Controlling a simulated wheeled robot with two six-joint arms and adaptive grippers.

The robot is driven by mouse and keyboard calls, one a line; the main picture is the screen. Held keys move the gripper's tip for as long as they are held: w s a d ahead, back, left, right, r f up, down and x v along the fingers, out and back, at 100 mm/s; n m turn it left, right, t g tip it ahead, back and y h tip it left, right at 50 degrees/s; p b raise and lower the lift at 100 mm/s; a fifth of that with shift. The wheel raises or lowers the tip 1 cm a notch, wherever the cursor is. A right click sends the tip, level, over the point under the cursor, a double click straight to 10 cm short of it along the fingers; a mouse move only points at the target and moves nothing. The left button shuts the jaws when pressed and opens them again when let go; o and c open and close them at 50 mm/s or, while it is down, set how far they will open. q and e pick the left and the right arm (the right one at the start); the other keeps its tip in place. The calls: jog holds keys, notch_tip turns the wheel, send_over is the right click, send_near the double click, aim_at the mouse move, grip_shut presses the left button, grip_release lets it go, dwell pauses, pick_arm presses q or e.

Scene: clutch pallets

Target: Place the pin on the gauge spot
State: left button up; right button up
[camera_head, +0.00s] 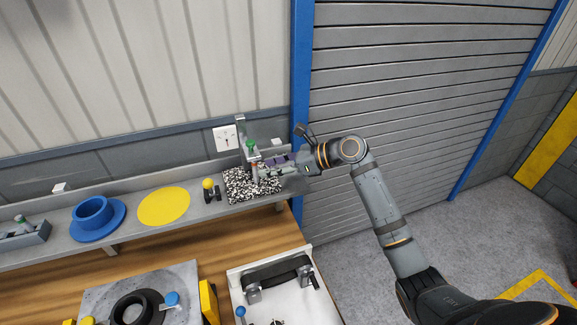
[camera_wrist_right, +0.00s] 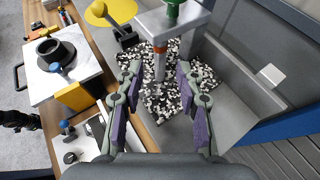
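The gauge stand has a black-and-white speckled plate (camera_head: 238,187), a grey bracket and a green knob (camera_head: 251,145). In the right wrist view the speckled plate (camera_wrist_right: 196,72) lies beyond my fingers. A slim grey pin with an orange band (camera_wrist_right: 160,62) appears upright on the plate, below the bracket. It shows small in the head view (camera_head: 255,172); I cannot tell whether its top touches the bracket. My right gripper (camera_wrist_right: 159,70) is open, its purple-padded fingers apart on either side of the pin's line, with visible gaps. It reaches in from the right (camera_head: 268,171). My left gripper is not in view.
On the shelf left of the plate are a yellow-ball knob (camera_head: 208,184), a yellow disc (camera_head: 152,207), a blue flanged ring (camera_head: 94,214) and a grey tray (camera_head: 35,238) with a green-topped piece. A wall stands behind. Below are a grey plate with a black ring (camera_head: 135,308) and a white tray (camera_head: 236,283).

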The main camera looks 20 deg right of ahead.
jog(key=b+v, duration=0.3)
jog(key=v, duration=0.6)
jog(key=shift+s+d, duration=0.1)
